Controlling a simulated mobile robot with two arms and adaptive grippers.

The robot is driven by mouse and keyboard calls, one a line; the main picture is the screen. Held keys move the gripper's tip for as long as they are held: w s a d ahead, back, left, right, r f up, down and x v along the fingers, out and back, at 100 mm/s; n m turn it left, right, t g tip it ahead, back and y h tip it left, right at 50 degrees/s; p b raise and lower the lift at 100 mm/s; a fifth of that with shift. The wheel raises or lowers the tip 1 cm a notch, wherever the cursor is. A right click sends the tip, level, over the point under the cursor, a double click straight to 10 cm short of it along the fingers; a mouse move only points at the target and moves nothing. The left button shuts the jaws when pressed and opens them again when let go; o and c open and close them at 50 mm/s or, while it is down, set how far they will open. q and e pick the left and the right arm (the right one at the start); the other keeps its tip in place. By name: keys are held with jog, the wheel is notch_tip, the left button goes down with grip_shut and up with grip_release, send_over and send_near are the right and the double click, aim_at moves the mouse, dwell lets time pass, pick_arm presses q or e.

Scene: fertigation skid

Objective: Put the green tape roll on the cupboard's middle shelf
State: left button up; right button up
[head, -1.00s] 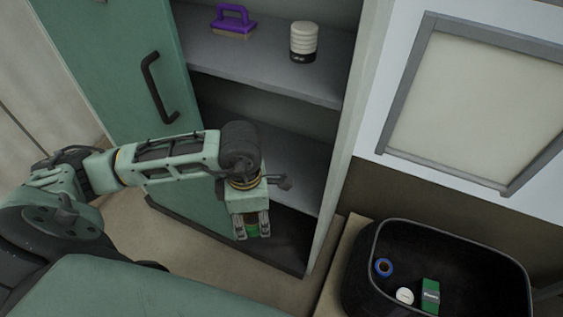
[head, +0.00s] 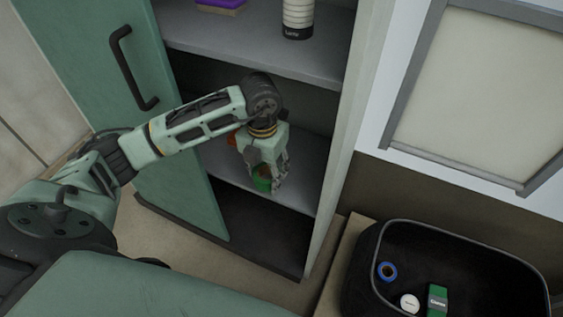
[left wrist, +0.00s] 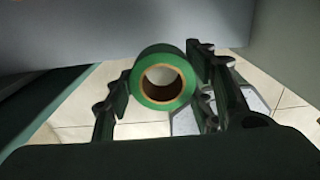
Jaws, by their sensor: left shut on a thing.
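My left gripper (head: 271,186) is shut on the green tape roll (head: 262,183) inside the open cupboard. In the head view the roll is partly hidden by the fingers and appears in front of or over the middle shelf (head: 306,192); I cannot tell whether it touches it. In the left wrist view the roll (left wrist: 164,53) sits between the two fingers, its brown-lined hole facing the camera. My right gripper is not in view.
The green cupboard door (head: 160,130) stands open at the left. The upper shelf (head: 240,42) holds a purple-handled brush (head: 221,5) and a white ribbed bottle (head: 298,15). A black bin (head: 460,250) at lower right holds a blue ring, a white round thing and a green box.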

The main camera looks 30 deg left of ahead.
pick_arm(q)
jog(key=w, duration=0.3)
jog(key=w+f+b, duration=0.1)
jog(key=w, duration=0.5)
jog(key=shift+w+a+f+b, duration=0.2)
jog(key=shift+a+f+b, duration=0.1)
jog(key=shift+f, duration=0.65)
jog(key=shift+f+b, duration=0.35)
jog(key=shift+f, duration=0.55)
jog(key=shift+w+f+b, duration=0.2)
jog(key=shift+f+b, duration=0.2)
jog(key=shift+f, duration=0.8)
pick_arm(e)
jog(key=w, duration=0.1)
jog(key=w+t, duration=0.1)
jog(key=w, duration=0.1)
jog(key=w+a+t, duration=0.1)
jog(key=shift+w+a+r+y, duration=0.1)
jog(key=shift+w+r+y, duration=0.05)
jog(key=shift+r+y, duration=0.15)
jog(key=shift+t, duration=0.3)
